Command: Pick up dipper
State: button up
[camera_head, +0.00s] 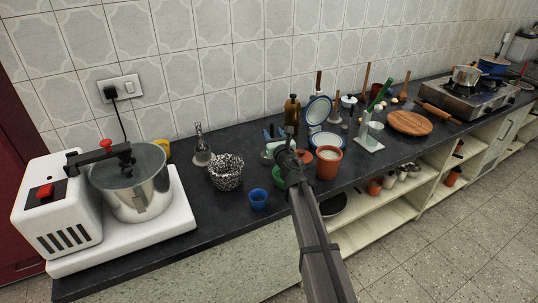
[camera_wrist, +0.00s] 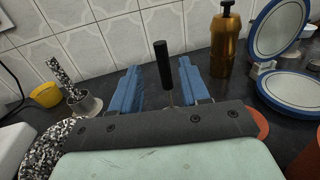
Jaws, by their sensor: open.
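My gripper (camera_wrist: 158,66) is open, with its two blue fingers apart. A black upright handle (camera_wrist: 163,66) on a thin metal shaft shows between the fingers, and its lower end is hidden behind the gripper body. A small steel cup with a long speckled handle (camera_wrist: 84,103) stands on the counter to the left of the fingers. It also shows in the head view (camera_head: 202,157), left of my gripper (camera_head: 273,133). I cannot tell for sure which of these two is the dipper. Nothing is visibly gripped.
A speckled basket (camera_head: 227,174) and a blue cup (camera_head: 258,198) stand left of my arm. A brown bottle (camera_wrist: 225,45) is behind and right of the fingers. Blue-rimmed plates (camera_wrist: 285,92) and a terracotta pot (camera_head: 328,163) are to the right. A mixer (camera_head: 115,195) fills the left end.

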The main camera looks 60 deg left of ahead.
aim_at(271, 128)
jog(key=shift+w+f+x, duration=0.1)
jog(key=shift+x, duration=1.25)
jog(key=shift+w+f+x, duration=0.1)
jog(key=shift+w+x, duration=0.05)
jog(key=shift+x, duration=1.2)
jog(key=shift+d, duration=0.1)
jog(key=shift+c, duration=0.3)
grip_shut()
